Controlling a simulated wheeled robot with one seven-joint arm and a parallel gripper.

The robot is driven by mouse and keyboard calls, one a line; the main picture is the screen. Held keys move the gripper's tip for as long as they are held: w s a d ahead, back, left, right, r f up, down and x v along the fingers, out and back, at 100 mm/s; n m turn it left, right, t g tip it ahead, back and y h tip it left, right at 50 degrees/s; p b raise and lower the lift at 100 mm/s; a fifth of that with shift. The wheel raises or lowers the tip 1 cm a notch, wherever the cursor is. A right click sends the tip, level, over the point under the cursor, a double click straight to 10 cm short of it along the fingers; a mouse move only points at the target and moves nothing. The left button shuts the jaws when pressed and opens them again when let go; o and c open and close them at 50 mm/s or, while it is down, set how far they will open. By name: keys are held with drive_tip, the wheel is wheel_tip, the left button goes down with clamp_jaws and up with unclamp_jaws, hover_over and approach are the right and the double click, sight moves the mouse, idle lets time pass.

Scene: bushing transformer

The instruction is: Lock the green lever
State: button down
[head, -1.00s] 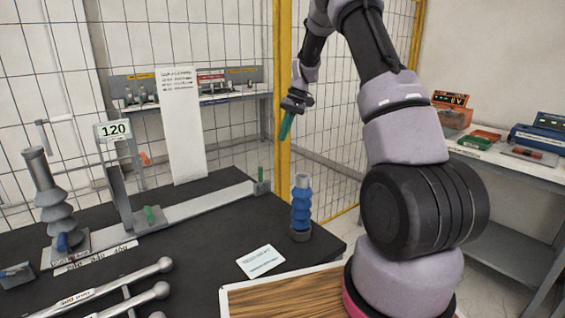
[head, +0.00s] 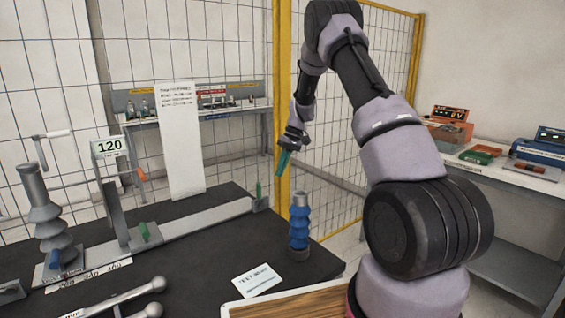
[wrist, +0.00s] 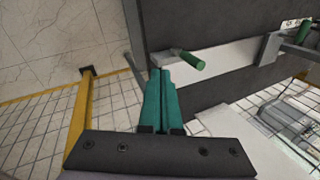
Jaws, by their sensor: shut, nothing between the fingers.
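Two green levers show in the head view. One (head: 146,232) is at the foot of the upright slider with the 120 sign. The other (head: 258,190) stands upright on the block at the right end of the grey rail (head: 205,218). My gripper (head: 282,163), with teal fingers, hangs above and right of the rail-end lever, pointing down. In the wrist view my gripper (wrist: 160,72) has its fingers together, with nothing between them. The rail-end lever (wrist: 190,60) shows just right of the fingertips, with no clear contact. The slider's lever (wrist: 303,33) is farther right.
A blue ribbed bushing (head: 299,225) stands at the black table's right edge, below my gripper. A grey bushing (head: 48,215) is at the left. A yellow post (head: 282,90) and mesh fence stand behind. A white card (head: 257,281) lies in front.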

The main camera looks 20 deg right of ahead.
sight(259, 195)
drive_tip(key=s+a+f, duration=0.1)
drive_tip(key=a+f, duration=0.3)
drive_tip(key=a, duration=0.1)
drive_tip(key=shift+a, duration=0.3)
drive_tip(key=shift+s+a, duration=0.1)
